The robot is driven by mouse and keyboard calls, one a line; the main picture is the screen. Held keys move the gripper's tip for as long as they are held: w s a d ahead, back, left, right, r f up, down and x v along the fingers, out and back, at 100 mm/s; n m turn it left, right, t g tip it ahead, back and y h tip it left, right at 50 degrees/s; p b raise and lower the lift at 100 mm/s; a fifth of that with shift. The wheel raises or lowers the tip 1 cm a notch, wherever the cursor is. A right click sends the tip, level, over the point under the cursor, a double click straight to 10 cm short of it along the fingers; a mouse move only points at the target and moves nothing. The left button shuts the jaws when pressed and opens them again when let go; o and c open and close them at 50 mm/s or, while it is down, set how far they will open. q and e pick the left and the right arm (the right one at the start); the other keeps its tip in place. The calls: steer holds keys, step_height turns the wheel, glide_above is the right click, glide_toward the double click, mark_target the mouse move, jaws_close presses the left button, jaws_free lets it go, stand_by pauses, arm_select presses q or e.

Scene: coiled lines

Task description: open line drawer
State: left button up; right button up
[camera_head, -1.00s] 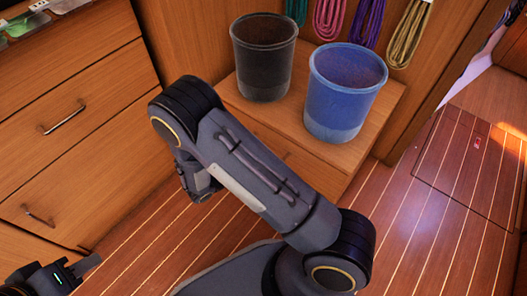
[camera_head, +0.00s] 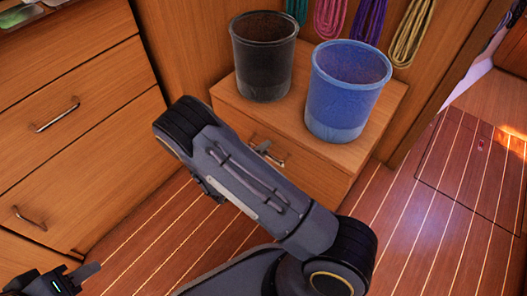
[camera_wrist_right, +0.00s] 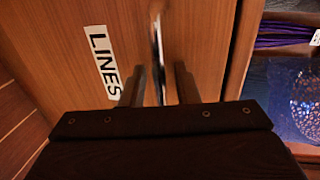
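The line drawer (camera_head: 318,170) is the wooden front of the low cabinet under two buckets. It looks shut. In the right wrist view its front (camera_wrist_right: 70,30) fills the left and middle, with a white "LINES" label (camera_wrist_right: 104,62). The metal handle (camera_wrist_right: 157,50) stands between the two fingers of my right gripper (camera_wrist_right: 158,88), with gaps on both sides. The handle also shows in the head view (camera_head: 270,155), partly behind my right arm, which hides most of that gripper. My left gripper (camera_head: 88,271) is at the lower left, partly cut off, its finger gap unclear.
A black bucket (camera_head: 263,58) and a blue bucket (camera_head: 345,95) stand on the cabinet top (camera_head: 385,122). Coiled lines (camera_head: 410,35) hang behind them. A larger drawer cabinet (camera_head: 90,130) stands left. The plank floor (camera_head: 400,230) is clear at right.

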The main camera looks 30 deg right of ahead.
jaws_close()
steer(key=shift+a, duration=0.1)
